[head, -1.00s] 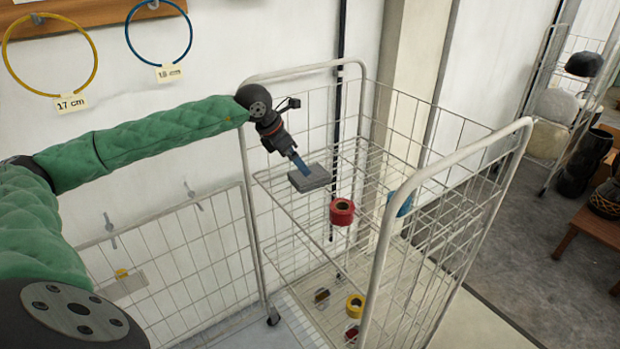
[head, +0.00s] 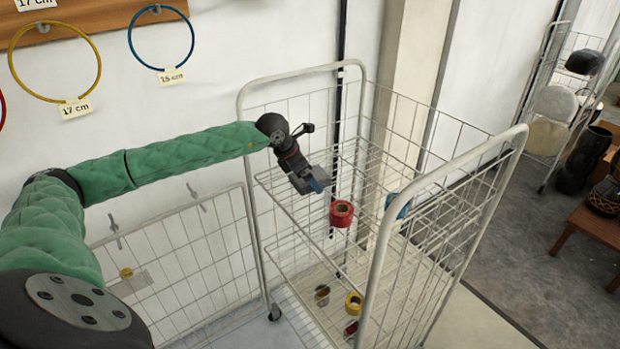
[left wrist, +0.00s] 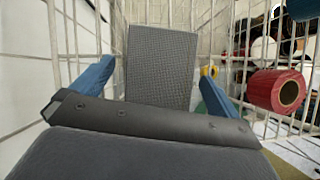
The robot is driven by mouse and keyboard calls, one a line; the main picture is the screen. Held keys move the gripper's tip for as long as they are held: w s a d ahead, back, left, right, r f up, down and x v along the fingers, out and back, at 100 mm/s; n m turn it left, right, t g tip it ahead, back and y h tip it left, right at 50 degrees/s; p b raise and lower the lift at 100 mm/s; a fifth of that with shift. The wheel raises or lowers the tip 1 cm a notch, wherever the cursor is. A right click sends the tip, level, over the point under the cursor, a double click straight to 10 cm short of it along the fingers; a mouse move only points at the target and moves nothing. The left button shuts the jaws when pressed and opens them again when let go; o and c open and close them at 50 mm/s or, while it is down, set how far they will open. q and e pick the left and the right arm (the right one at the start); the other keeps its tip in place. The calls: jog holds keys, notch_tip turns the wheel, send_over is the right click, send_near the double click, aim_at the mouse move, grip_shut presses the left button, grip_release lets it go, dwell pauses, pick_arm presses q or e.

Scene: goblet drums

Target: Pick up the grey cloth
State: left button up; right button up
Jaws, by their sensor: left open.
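The grey cloth (head: 321,174) is a folded pad on an upper wire shelf of the roll cage. In the head view it is partly hidden by my left gripper (head: 312,186), which is inside the cage. In the left wrist view the cloth (left wrist: 163,62) is a textured grey slab ahead. It lies between the lines of the blue fingers of my left gripper (left wrist: 155,85), which is open. I cannot tell whether the fingers touch it. My right gripper is not in view.
A red tape roll (head: 342,213) is right of the cloth; a blue item (head: 397,203) is further right. Yellow tape (head: 354,303) and other rolls lie lower in the cage. The white cage frame (head: 371,275) surrounds my gripper; a wall stands behind.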

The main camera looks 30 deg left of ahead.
pick_arm(q)
jog(key=c, duration=1)
jog(key=shift+r, duration=0.1)
jog(key=shift+c, duration=0.2)
